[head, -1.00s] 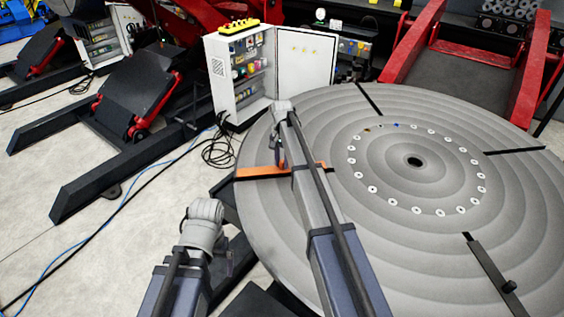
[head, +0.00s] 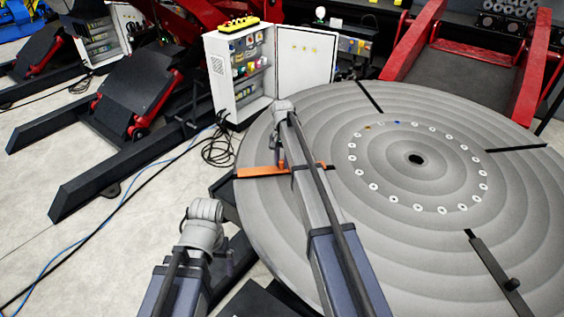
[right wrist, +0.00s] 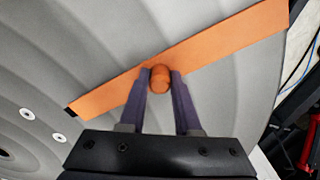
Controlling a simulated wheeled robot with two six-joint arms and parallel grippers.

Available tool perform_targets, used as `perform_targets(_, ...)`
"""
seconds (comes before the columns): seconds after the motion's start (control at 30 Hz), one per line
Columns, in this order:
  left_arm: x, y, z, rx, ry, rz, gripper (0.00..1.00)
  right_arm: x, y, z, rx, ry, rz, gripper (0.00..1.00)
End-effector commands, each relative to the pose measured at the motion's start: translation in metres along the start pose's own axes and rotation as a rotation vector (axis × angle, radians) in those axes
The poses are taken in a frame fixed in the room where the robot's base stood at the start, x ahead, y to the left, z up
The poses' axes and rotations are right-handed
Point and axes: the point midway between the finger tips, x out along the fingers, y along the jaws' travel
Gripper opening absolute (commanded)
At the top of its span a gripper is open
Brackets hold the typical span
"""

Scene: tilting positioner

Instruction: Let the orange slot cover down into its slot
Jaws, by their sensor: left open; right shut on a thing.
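The orange slot cover (head: 262,171) is a long flat bar with a round knob, near the left rim of the big grey disc (head: 420,240). In the right wrist view the cover (right wrist: 215,50) runs across the picture, with a short dark piece of slot showing past its lower left end. My right gripper (right wrist: 160,80) is shut on the cover's knob. The cover lies along the slot's line; I cannot tell whether it is sunk in or just above. My left gripper (head: 230,263) is open, low and left of the disc, mostly hidden by its arm.
White-ringed holes circle the disc's centre. A white cabinet (head: 240,75) stands behind the disc. Cables lie on the floor at left.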

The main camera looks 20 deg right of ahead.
Motion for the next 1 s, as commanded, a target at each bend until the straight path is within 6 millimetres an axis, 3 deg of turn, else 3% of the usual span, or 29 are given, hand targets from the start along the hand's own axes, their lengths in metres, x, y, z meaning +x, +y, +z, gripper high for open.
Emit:
perform_targets(0.3, 0.0131, 0.0013, -0.0008, 0.000, 0.000, 0.000, 0.97, 0.0131, 0.0000, 0.0000, 0.000, 0.000, 0.000, 0.00)
perform_targets(0.6, 0.0127, 0.0012, -0.0007, 0.000, 0.000, 0.000, 0.97, 0.0128, 0.0000, 0.0000, 0.000, 0.000, 0.000, 0.00)
perform_targets(0.63, 0.0127, 0.0012, -0.0008, 0.000, 0.000, 0.000, 0.97, 0.0128, 0.0000, 0.0000, 0.000, 0.000, 0.000, 0.35)
perform_targets(0.9, 0.0128, 0.0012, -0.0008, 0.000, 0.000, 0.000, 0.97, 0.0129, 0.0000, 0.0000, 0.000, 0.000, 0.000, 0.65)
perform_targets(1.0, 0.0128, 0.0012, -0.0008, 0.000, 0.000, 0.000, 0.97, 0.0129, 0.0000, 0.0000, 0.000, 0.000, 0.000, 0.67)
